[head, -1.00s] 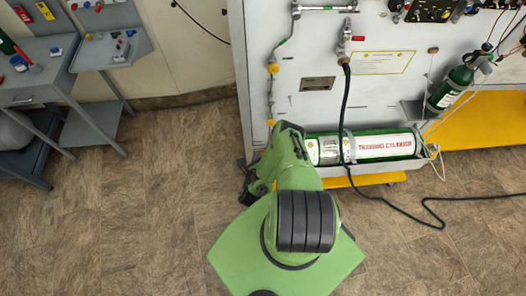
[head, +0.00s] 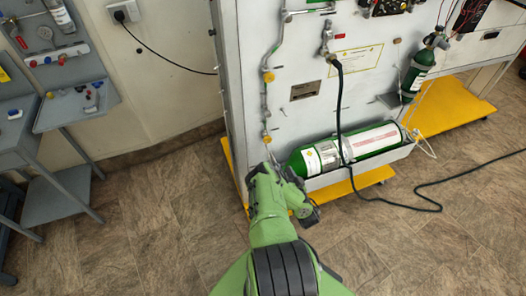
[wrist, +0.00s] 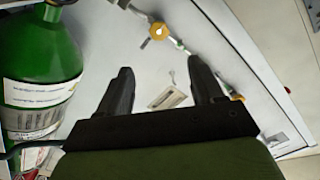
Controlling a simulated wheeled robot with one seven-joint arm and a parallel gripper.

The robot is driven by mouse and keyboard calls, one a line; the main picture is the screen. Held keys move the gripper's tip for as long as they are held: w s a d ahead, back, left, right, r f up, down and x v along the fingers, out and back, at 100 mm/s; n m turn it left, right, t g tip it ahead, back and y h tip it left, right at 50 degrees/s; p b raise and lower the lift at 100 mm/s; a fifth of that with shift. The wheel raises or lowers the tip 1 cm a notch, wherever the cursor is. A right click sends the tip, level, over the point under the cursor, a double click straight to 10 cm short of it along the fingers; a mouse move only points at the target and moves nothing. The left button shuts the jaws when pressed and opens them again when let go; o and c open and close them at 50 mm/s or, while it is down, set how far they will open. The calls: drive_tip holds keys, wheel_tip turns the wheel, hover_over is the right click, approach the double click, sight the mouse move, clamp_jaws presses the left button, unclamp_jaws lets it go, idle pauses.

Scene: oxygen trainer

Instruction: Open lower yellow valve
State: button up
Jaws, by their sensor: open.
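The lower yellow valve (head: 266,139) is a small yellow knob on the pipe at the left edge of the grey panel. A second yellow valve (head: 268,77) sits above it on the same pipe. In the wrist view, the knob near the top (wrist: 158,31) looks like the lower valve, and the one at right (wrist: 237,97) like the upper. My gripper (wrist: 160,66) is open and empty. Its two dark fingers point at the panel, and the lower knob shows beyond the gap between them, apart from both.
A green and white cylinder (head: 375,140) lies in a tray at the panel's foot; it fills the left of the wrist view (wrist: 38,60). A black hose (head: 339,120) hangs in front of the panel. A grey tool bench (head: 75,110) stands at left. Floor between is clear.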

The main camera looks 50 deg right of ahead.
drive_tip(key=d+b, duration=0.1)
drive_tip(key=b, duration=1.3)
approach(269, 140)
drive_tip(key=x, duration=0.8)
drive_tip(key=shift+f, duration=0.25)
drive_tip(key=shift+w+d+r, duration=0.15)
drive_tip(key=shift+w+d, duration=0.05)
drive_tip(key=shift+w, duration=0.15)
drive_tip(key=c, duration=1.1)
drive_tip(key=shift+o, duration=0.2)
